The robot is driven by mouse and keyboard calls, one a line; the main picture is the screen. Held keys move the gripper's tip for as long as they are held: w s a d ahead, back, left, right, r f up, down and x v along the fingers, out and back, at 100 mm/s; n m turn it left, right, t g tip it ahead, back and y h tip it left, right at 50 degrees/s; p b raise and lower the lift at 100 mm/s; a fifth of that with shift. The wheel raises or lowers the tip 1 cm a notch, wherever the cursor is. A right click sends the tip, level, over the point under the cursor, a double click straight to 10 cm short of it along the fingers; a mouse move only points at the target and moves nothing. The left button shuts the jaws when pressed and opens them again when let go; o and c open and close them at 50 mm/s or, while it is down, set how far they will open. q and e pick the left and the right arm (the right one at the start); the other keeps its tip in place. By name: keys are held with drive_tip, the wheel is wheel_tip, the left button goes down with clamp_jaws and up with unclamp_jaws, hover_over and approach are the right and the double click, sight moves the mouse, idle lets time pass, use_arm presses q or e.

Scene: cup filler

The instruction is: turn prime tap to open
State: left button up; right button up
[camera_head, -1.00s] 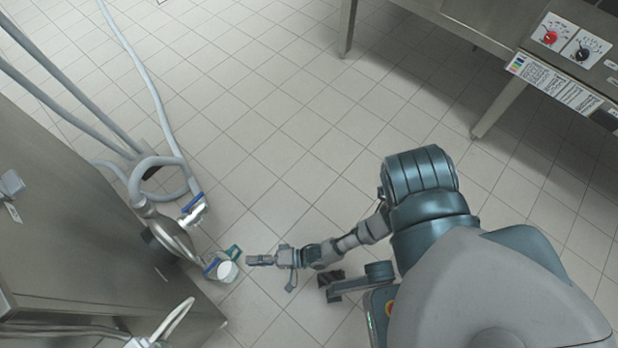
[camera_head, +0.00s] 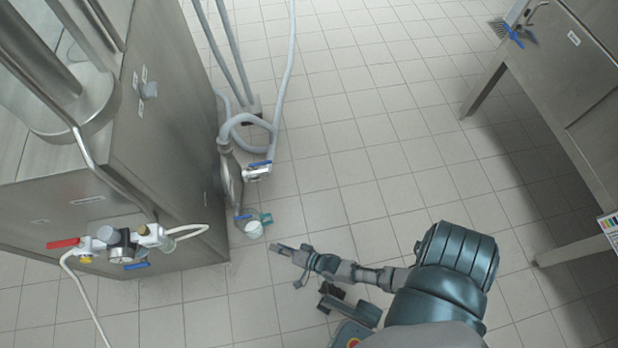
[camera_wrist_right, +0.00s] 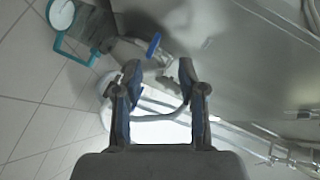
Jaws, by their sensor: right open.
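Several taps are in view; I cannot tell which is the prime tap. Another blue handle (camera_head: 243,217) is just above a jug with a teal handle (camera_head: 254,230). On the cabinet's front are a red-handled tap (camera_head: 64,243) and a blue handle (camera_head: 137,265). My right gripper (camera_head: 279,248) is open and empty, a little right of and below the jug. In the right wrist view, its open fingers (camera_wrist_right: 159,72) are apart, with a blue handle (camera_wrist_right: 153,45) beyond them. My left gripper is not in view.
The steel cabinet (camera_head: 170,110) fills the left side. Grey hoses (camera_head: 285,75) run down behind the pipe. A steel table (camera_head: 570,80) stands at right, with another blue-handled tap (camera_head: 513,36) by it. The tiled floor (camera_head: 370,180) between is clear.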

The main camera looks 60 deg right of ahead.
use_arm(q)
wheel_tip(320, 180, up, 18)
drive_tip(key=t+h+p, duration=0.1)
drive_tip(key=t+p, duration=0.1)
drive_tip(key=p, duration=0.8)
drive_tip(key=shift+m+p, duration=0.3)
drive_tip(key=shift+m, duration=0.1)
use_arm(e)
drive_tip(key=s+a+r+n+g+y, duration=0.1)
drive_tip(key=s+a+r+n+g, duration=0.1)
drive_tip(key=s+r+n+g, duration=0.3)
drive_tip(key=s+n, duration=0.2)
drive_tip(key=s, duration=0.1)
drive_tip(key=shift+r, duration=0.2)
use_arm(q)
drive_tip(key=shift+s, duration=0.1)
use_arm(e)
drive_tip(key=shift+c, duration=0.3)
